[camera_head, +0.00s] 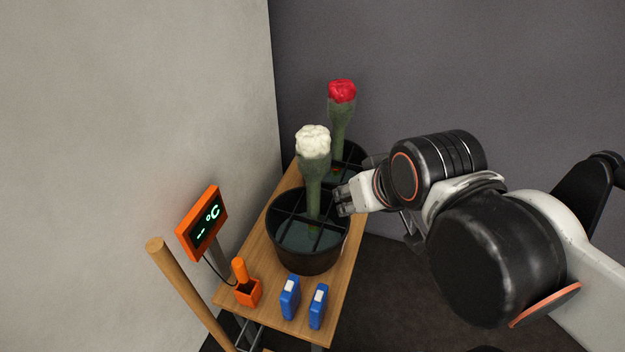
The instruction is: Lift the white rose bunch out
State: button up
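The white rose bunch (313,142) stands upright in the front black bucket (306,262), its green stems going down between the dividers into the water. My gripper (343,201) is just right of the stems, at about the height of the bucket's rim, pointing left toward them. A small gap seems to show between the fingertips and the stems. The fingers are small and partly overlapped, so whether they are open or shut is unclear.
A red rose bunch (342,92) stands in a second black bucket (351,153) behind. On the wooden bench (262,268) are two blue items (289,297) and an orange holder (248,292). A temperature display (203,223) and a wooden pole (187,292) are at left. Walls close in behind and left.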

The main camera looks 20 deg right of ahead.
aim_at(314, 147)
jog(key=k+l, duration=0.2)
jog(key=k, duration=0.3)
jog(key=k+l, duration=0.2)
jog(key=k, duration=0.3)
